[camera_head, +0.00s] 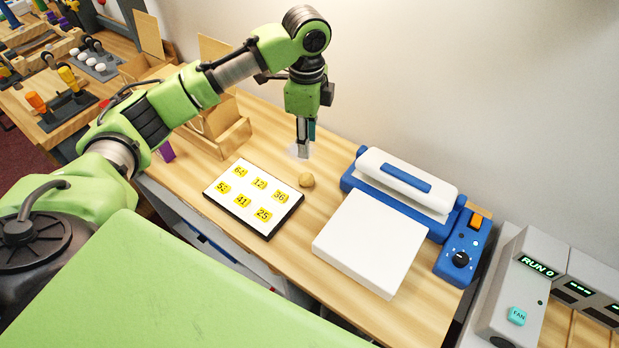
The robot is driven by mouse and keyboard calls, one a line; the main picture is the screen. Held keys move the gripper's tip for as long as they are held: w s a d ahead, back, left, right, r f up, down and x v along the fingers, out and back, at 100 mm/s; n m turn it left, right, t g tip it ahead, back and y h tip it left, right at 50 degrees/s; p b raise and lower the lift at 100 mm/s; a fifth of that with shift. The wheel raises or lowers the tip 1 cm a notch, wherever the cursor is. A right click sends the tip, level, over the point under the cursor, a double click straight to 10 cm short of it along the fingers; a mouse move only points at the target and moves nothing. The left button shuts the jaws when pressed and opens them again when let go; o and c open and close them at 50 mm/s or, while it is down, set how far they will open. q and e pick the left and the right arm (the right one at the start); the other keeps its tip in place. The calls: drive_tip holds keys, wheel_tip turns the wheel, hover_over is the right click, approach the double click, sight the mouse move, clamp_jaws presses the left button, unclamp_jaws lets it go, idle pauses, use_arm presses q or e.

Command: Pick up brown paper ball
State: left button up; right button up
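The brown paper ball (306,180) is small, tan and round. It lies on the wooden counter (345,177) just off the upper right corner of the number board. My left gripper (303,155) points down above and slightly behind the ball, with its fingertips apart from it in the picture. Its fingers show nearly edge-on, so I cannot tell whether they are open or shut. My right gripper is not in view.
A board with yellow number tiles (284,211) lies left of the ball. A blue and white press (405,185) and a white block (369,242) stand to the right. A wooden box (226,143) stands behind left. The wall closes off the back.

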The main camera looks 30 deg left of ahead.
sight(307, 175)
use_arm(q)
drive_tip(key=f, duration=0.3)
drive_tip(key=shift+s+f+p, duration=0.1)
drive_tip(key=shift+s+p, duration=0.15)
drive_tip(key=shift+p, duration=0.1)
drive_tip(key=f, duration=0.4)
drive_tip(key=shift+w, duration=0.2)
drive_tip(key=shift+f+p, duration=0.45)
drive_tip(key=shift+f, duration=0.05)
wheel_tip(307, 175, down, 4)
drive_tip(key=shift+s+r+p, duration=0.15)
drive_tip(key=shift+r+p, duration=0.05)
drive_tip(key=shift+p, duration=0.55)
drive_tip(key=shift+f, duration=0.6)
drive_tip(key=c, duration=0.3)
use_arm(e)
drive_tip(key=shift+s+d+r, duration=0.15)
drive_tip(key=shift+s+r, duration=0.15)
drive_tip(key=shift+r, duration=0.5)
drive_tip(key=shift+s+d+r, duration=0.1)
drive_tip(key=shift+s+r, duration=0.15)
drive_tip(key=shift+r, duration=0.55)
use_arm(q)
drive_tip(key=shift+r, duration=0.1)
